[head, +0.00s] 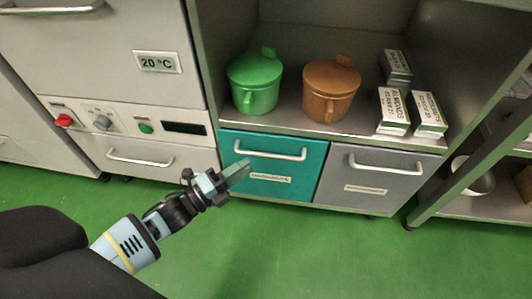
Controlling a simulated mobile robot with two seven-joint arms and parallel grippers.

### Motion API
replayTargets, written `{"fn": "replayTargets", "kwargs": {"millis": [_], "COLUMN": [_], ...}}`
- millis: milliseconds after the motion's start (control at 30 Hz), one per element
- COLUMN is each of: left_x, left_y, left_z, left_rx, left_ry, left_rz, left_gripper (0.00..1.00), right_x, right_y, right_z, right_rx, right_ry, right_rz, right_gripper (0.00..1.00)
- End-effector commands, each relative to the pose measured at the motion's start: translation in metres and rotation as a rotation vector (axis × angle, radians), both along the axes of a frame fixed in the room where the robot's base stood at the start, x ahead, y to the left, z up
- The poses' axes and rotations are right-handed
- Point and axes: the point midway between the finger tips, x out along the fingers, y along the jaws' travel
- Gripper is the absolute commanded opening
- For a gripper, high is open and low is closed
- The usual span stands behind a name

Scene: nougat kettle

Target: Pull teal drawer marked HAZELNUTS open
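The teal drawer (285,184) is in the lower middle of the cabinet, its front flush with the grey drawer beside it. It has a pale horizontal bar handle (271,153) and a small label (270,178) too small to read surely. My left gripper (238,172) is in front of the drawer's left part, below and left of the handle's left end. Its fingers point toward the drawer front and look apart from the handle. I cannot tell whether the fingers are open or shut. My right gripper is not in view.
A grey drawer (370,178) adjoins on the right. On the shelf above stand a green lidded pot (255,80), an orange-brown lidded pot (330,90) and white boxes (392,110). A grey machine (115,85) is at left. The green floor (300,250) in front is clear.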

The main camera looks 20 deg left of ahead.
Motion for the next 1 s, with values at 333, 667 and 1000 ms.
{"fn": "replayTargets", "kwargs": {"millis": [333, 667, 1000], "left_x": [0.044, 0.062, 0.062], "left_y": [-0.025, -0.035, -0.035], "left_z": [0.005, 0.009, 0.009], "left_rx": [-0.001, -0.002, -0.001], "left_ry": [0.0, 0.001, 0.002], "left_rz": [0.0, 0.0, 0.001], "left_gripper": [0.34, 0.34, 0.17], "right_x": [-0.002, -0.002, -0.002], "right_y": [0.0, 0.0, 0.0], "right_z": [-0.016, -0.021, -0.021], "right_rx": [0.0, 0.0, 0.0], "right_ry": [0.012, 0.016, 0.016], "right_rz": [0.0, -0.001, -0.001], "right_gripper": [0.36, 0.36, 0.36]}}
